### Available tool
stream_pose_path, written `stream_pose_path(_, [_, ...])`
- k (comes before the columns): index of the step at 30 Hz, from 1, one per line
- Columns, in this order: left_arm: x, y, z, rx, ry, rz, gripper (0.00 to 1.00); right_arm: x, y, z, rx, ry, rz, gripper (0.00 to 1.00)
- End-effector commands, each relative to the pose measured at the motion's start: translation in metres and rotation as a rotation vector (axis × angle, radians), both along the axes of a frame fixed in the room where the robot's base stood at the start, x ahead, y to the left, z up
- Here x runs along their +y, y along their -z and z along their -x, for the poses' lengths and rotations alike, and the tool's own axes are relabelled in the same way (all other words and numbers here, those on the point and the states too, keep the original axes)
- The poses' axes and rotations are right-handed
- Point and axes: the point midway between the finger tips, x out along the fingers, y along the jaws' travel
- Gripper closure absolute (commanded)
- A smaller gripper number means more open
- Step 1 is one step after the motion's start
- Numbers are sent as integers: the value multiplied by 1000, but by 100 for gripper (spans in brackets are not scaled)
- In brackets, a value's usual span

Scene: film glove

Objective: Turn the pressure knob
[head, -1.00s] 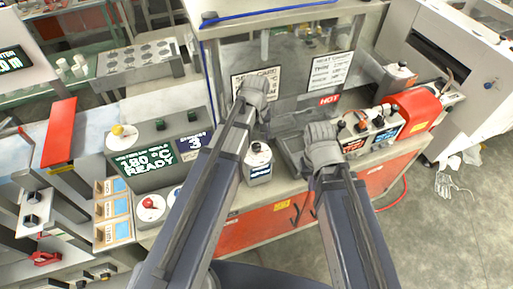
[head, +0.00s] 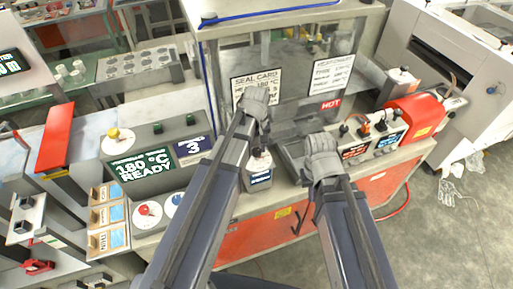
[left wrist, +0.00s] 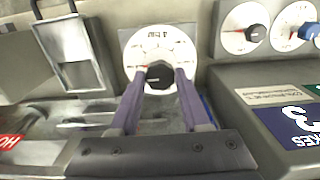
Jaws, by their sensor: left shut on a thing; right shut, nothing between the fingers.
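The pressure knob (left wrist: 159,74) is black and sits on a round white dial with scale marks (left wrist: 166,43) in the left wrist view. My left gripper (left wrist: 158,80) is shut on it, with one purple finger on each side. In the head view, my left gripper (head: 259,130) is above a small light box (head: 258,178) with a blue label, just in front of the clear-walled machine. It partly hides the box's top. My right gripper (head: 318,165) is shut and empty, low over the machine's front right; its fingertips are hard to see.
A control panel with a 180 °C READY display (head: 147,172) stands left, with a red knob (head: 149,210) and a blue knob (head: 176,199). A HOT label (head: 331,104) marks the machine. A red-covered unit (head: 420,114) stands right. Open floor lies front right.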

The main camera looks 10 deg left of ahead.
Motion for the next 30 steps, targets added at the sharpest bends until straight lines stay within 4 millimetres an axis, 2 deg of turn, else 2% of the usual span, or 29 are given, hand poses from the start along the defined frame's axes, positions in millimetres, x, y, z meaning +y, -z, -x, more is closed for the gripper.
stream_pose_path(1, [0, 0, 0, 0, 0, 0, 73, 0, 0, 0, 0, 0, 0, 100])
stream_pose_path(8, [0, 0, 0, 0, 0, 0, 99, 0, 0, 0, 0, 0, 0, 100])
stream_pose_path(9, [0, 0, 0, 0, 0, 0, 100, 0, 0, 0, 0, 0, 0, 100])
stream_pose_path(20, [0, 0, 0, 0, 50, 0, 100, 0, 0, 0, 0, 0, 0, 100])
stream_pose_path(30, [0, 0, 0, 0, 305, 0, 100, 0, 0, 0, 0, 0, 0, 100])
